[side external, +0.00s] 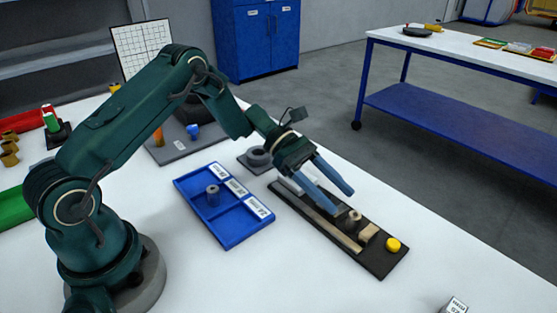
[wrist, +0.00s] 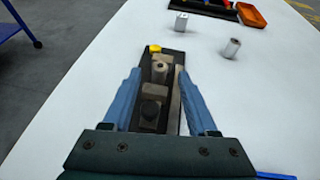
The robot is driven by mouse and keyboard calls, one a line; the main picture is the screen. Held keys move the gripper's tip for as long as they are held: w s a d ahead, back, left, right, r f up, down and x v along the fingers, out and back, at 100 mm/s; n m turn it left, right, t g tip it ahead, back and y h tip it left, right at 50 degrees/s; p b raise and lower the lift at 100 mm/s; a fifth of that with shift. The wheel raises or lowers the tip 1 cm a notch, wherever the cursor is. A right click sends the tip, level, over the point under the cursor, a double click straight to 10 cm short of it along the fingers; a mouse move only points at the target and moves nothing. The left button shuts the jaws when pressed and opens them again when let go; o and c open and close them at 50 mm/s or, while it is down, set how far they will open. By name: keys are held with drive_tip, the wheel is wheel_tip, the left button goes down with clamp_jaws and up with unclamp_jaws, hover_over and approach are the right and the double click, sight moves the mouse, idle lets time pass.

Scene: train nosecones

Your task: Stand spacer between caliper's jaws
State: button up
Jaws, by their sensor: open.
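The caliper is a long black base (side external: 376,262) with a pale rail (side external: 335,232), a tan block (side external: 368,232) and a yellow knob (side external: 393,244) at its far right end. A small tan spacer-like cylinder (side external: 354,215) with a hole in its top stands upright beside the tan block. In the wrist view the cylinder (wrist: 160,69) appears between two blocks, the nearer one (wrist: 155,90) being a caliper jaw; contact with them is unclear. My gripper (side external: 343,200) is open above the caliper, its blue fingers either side of the cylinder in the wrist view, apart from it.
A grey ring (side external: 258,156) on a dark plate lies behind. A small labelled block (side external: 455,305) is at the front right.

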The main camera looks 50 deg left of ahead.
drive_tip(key=v, duration=0.8)
drive_tip(key=shift+s+d+r+m, duration=0.15)
drive_tip(key=shift+s+r+m, duration=0.05)
drive_tip(key=shift+r+m, duration=0.1)
drive_tip(key=s+d+r+m+g+y, duration=0.2)
drive_tip(key=s+d+r+m+y, duration=0.1)
drive_tip(key=s+r+m+y, duration=0.4)
drive_tip(key=s+a+m+t+y, duration=0.3)
drive_tip(key=s+m+t+y, duration=0.3)
drive_tip(key=s+m, duration=0.6)
drive_tip(key=shift+s+a+r, duration=0.35)
drive_tip(key=shift+a+r, duration=0.05)
